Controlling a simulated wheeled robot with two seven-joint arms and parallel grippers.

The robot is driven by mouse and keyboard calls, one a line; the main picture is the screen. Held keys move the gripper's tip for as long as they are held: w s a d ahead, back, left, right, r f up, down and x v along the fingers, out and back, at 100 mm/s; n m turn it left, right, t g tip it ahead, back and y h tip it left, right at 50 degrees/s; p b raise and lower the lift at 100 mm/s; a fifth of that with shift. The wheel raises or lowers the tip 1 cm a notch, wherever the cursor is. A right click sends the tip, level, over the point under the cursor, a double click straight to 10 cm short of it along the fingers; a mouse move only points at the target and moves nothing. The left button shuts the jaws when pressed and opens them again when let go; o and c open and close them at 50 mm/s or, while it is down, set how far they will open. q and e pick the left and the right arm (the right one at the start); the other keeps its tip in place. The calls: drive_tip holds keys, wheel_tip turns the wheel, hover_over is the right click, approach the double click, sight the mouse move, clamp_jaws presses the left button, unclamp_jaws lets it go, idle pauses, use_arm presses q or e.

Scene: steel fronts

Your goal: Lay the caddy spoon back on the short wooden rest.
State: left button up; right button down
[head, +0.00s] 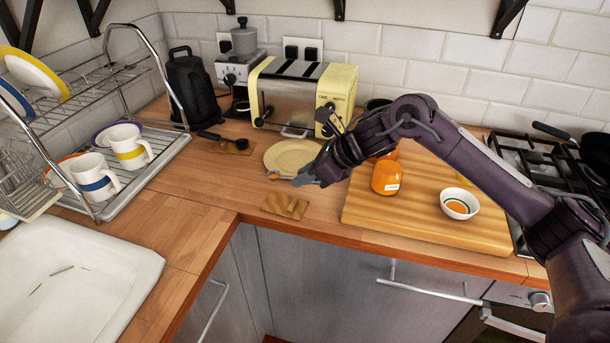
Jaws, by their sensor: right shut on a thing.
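My right gripper (301,181) is shut on the caddy spoon (274,176), whose small orange-tinted bowl sticks out to the left of the fingers. The fingers hide part of its handle. The spoon is in front of the round cream plate; its exact height above the counter is hard to tell. A short wooden rest (284,206) lies flat and bare near the counter's front edge, just below the gripper in the picture. Another wooden piece (236,147) lies farther back, with a black spoon (211,135) beside or partly on it. My left gripper is out of view.
The cream plate (285,157) lies behind the gripper, before the yellow toaster (287,92). The cutting board (365,222) at right bears an orange jar (386,178) and a small bowl (459,204). A dish rack and sink (122,258) fill the left. Counter left of the rest is clear.

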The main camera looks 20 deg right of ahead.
drive_tip(key=shift+f+b, duration=2.8)
drive_tip(key=shift+f, duration=0.55)
drive_tip(key=shift+f+b, duration=0.3)
drive_tip(key=shift+b, duration=0.15)
drive_tip(key=shift+f, duration=0.25)
drive_tip(key=c, duration=1.1)
unclamp_jaws()
drive_tip(key=shift+c, duration=0.2)
